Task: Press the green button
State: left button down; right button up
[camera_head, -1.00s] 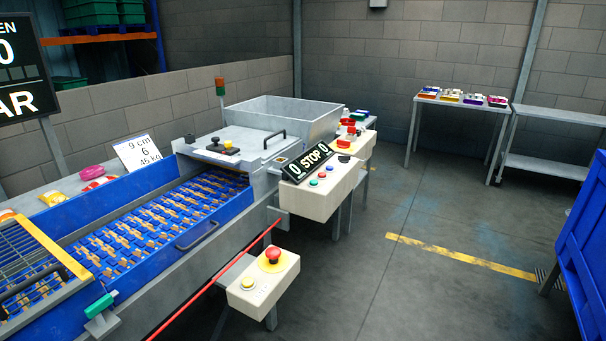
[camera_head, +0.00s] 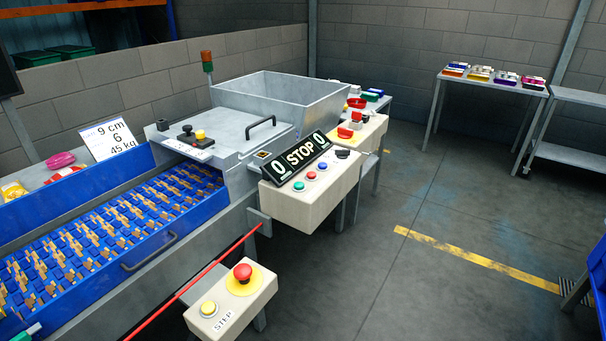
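The green button (camera_head: 311,175) is on the sloped top of a cream control box (camera_head: 312,202), in the middle of the view. A black display reading "0 STOP 0" (camera_head: 300,158) stands behind the row. Neither of my grippers is in view.
A blue conveyor (camera_head: 135,262) runs along the left. The grey floor (camera_head: 400,290) to the right is mostly clear.

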aim_at(298, 186)
jog(key=i+l, duration=1)
jog(key=l, duration=0.2)
jog(key=i+l, duration=0.5)
jog(key=l+u, duration=0.05)
